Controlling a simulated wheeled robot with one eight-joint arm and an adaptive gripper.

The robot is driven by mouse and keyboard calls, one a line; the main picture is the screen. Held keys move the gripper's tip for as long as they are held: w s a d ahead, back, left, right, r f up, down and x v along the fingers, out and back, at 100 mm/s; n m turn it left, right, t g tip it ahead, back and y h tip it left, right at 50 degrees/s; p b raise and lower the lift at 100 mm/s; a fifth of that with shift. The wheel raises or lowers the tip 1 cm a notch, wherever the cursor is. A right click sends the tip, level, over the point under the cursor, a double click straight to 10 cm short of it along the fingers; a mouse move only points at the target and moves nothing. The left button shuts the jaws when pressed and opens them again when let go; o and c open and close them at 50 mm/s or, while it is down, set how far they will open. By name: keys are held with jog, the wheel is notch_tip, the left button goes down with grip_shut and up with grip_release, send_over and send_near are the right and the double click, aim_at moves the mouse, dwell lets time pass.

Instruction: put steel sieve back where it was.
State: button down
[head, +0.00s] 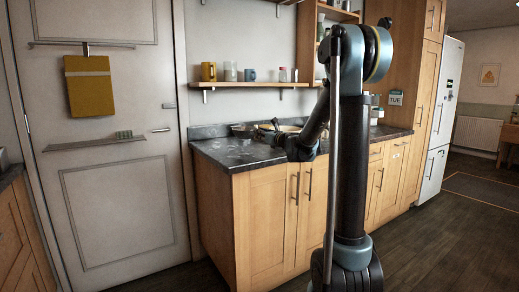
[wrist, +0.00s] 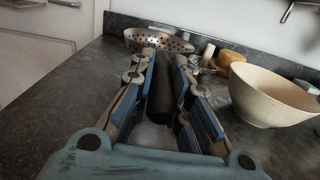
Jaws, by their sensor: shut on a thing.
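The steel sieve (wrist: 158,40) is a perforated metal bowl near the top of the wrist view, with a dark cylindrical handle (wrist: 161,88) pointing back toward me. My gripper (wrist: 166,72) is shut on this handle, with one finger on each side. The sieve is low over the dark countertop (wrist: 60,85); I cannot tell whether it touches it. In the head view my gripper (head: 268,132) is small over the counter near its back left part, and the sieve is hard to make out there.
A cream bowl (wrist: 262,95) stands close to the right of my gripper. A small yellow-brown item (wrist: 231,59) and other small items lie beyond it. The counter left of my gripper is clear. A shelf (head: 250,85) with mugs and jars hangs above the counter.

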jog(key=shift+f, duration=2.85)
jog(key=c, duration=1.5)
grip_release()
jog(key=shift+c, duration=0.2)
